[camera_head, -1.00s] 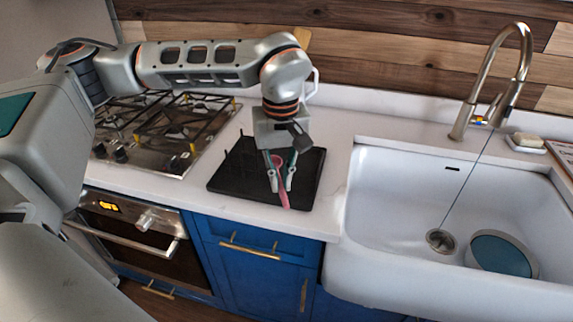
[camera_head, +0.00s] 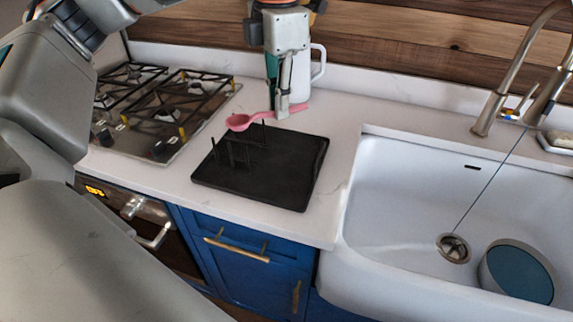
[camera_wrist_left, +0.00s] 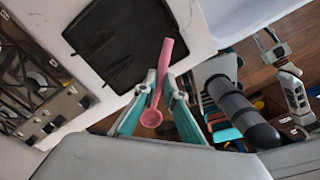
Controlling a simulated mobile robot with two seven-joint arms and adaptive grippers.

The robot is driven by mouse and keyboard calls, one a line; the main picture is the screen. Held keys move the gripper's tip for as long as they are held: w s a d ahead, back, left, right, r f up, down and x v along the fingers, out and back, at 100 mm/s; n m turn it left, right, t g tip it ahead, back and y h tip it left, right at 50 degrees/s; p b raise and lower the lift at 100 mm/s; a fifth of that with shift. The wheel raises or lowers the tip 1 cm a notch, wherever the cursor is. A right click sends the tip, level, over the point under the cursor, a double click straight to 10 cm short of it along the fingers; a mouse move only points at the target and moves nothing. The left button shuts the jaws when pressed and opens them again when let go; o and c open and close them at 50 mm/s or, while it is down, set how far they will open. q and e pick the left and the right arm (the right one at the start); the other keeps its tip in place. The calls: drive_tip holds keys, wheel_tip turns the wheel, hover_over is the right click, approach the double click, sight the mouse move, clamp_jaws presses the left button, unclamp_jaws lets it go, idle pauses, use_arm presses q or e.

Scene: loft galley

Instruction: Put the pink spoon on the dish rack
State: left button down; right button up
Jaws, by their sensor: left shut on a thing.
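The pink spoon (camera_head: 240,122) is in my left gripper (camera_head: 281,112), which is shut on its handle. In the head view the spoon lies sideways, bowl to the left and handle end to the right. The black dish rack (camera_head: 290,180) lies flat on the counter, with a few thin upright prongs at its left and back. The spoon appears near the rack's back edge, seemingly above it. In the left wrist view the spoon (camera_wrist_left: 157,95) passes between the fingers, and the rack (camera_wrist_left: 125,40) shows beyond.
A white pitcher (camera_head: 302,75) stands behind my left gripper. The gas hob (camera_head: 165,110) is left of the rack, and the white sink (camera_head: 400,190) with a tall tap (camera_head: 515,70) is to the right. Bare white counter (camera_head: 345,110) lies between rack and sink.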

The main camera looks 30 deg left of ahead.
sight(280, 185)
use_arm(q)
wheel_tip(280, 185, down, 19)
drive_tip(key=shift+f+b, duration=0.15)
drive_tip(key=shift+b, duration=0.15)
drive_tip(key=shift+s, duration=0.1)
drive_tip(key=shift+f, duration=0.15)
drive_tip(key=c, duration=2.1)
unclamp_jaws()
wheel_tip(280, 185, up, 12)
drive_tip(key=shift+r, duration=0.2)
